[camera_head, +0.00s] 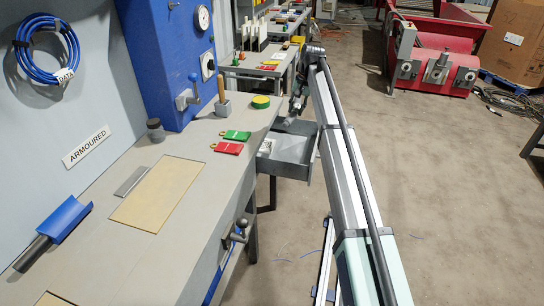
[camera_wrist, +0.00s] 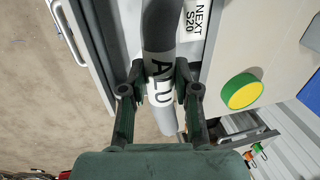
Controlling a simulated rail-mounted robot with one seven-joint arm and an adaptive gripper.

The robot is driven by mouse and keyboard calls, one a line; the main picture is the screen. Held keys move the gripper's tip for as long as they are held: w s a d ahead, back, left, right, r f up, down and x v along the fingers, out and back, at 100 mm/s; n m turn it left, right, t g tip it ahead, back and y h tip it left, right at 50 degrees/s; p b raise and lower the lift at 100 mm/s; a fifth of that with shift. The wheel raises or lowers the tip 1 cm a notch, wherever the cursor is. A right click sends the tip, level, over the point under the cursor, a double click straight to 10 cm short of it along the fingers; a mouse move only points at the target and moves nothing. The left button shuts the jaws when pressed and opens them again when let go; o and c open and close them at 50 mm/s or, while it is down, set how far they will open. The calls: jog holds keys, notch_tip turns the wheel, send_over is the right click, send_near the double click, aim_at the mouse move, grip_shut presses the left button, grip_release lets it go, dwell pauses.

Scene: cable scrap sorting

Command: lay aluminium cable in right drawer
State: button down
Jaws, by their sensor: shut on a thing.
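The aluminium cable (camera_wrist: 160,22) is a thick dark grey piece with a white band marked ALU. My gripper (camera_wrist: 160,88) is shut on it around the band in the wrist view. An open grey drawer (camera_head: 291,168) juts from the bench in the head view. In the wrist view, part of this drawer, with its handle (camera_wrist: 66,32), lies beneath the cable. My gripper (camera_head: 297,104) is small and partly hidden by my arm in the head view, near the drawer's far end. How high the cable is above the drawer is unclear.
A green and yellow roll (camera_head: 261,102) and red and green tags (camera_head: 230,147) lie on the bench beside the drawer. A white card printed NEXT S20 (camera_wrist: 194,18) is near the cable. Another drawer (camera_wrist: 248,134) shows at lower right in the wrist view.

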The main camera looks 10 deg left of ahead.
aim_at(293, 153)
jog(key=d+x, duration=0.1)
jog(key=x, duration=0.5)
jog(key=d+x, duration=0.2)
jog(key=x, duration=0.5)
jog(key=d+f+x, duration=0.1)
jog(key=x, duration=0.5)
jog(key=shift+d+f, duration=0.1)
jog(key=shift+d, duration=0.1)
jog(key=c, duration=0.8)
grip_release()
jog(key=shift+f, duration=0.1)
jog(key=shift+c, duration=0.2)
jog(key=v, duration=1.2)
